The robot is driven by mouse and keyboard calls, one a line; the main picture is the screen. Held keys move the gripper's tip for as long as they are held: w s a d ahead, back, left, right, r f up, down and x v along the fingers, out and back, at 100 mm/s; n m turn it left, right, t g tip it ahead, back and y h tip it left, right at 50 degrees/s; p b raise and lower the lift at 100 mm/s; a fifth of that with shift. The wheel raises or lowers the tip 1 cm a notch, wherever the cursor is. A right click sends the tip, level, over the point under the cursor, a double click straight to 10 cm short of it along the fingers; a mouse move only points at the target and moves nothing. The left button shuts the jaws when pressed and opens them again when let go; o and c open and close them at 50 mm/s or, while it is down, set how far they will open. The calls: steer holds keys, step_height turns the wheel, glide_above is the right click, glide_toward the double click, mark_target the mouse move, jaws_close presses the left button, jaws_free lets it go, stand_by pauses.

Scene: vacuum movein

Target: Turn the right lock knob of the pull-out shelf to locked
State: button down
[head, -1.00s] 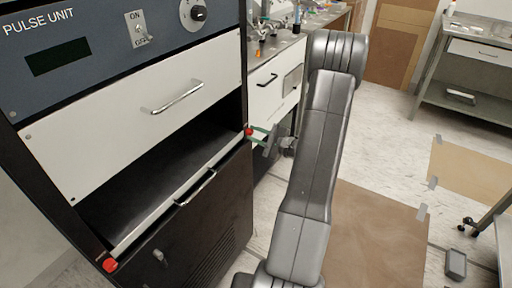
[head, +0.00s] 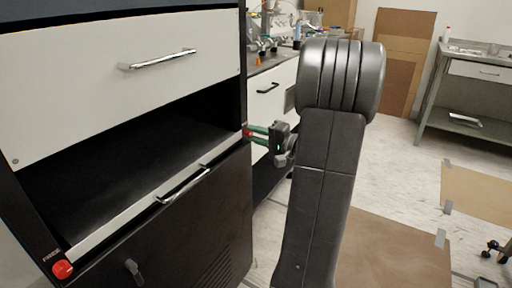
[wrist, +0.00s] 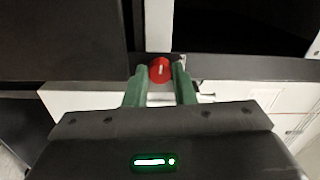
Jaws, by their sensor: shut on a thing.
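The pull-out shelf (head: 140,213) is a pale-edged strip with a bar handle, set in the black cabinet below the white drawer. Its right lock knob is a small red knob (wrist: 160,70) with a pale line on its face, which looks nearly upright in the wrist view. My gripper (wrist: 160,77), with green fingers, is shut on this knob, one finger on each side. In the head view my gripper (head: 250,133) reaches the cabinet's right edge from the right, and the knob is mostly hidden. The left red knob (head: 62,269) sits at the shelf's left end, beside a label reading FREE.
A white drawer (head: 60,85) with a bar handle is above the dark opening. A black door (head: 215,215) with a latch is below the shelf. A cluttered bench (head: 272,60) stands behind. Floor (head: 405,160) is open to the right.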

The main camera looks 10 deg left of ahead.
steer(key=shift+f+n+b, duration=0.1)
steer(key=shift+n+b, duration=0.5)
steer(key=shift+b, duration=0.2)
steer(key=c, duration=1.2)
jaws_free()
steer(key=p+v, duration=0.2)
steer(key=v, duration=1.2)
steer(key=shift+p, duration=0.35)
steer(key=shift+a, duration=0.2)
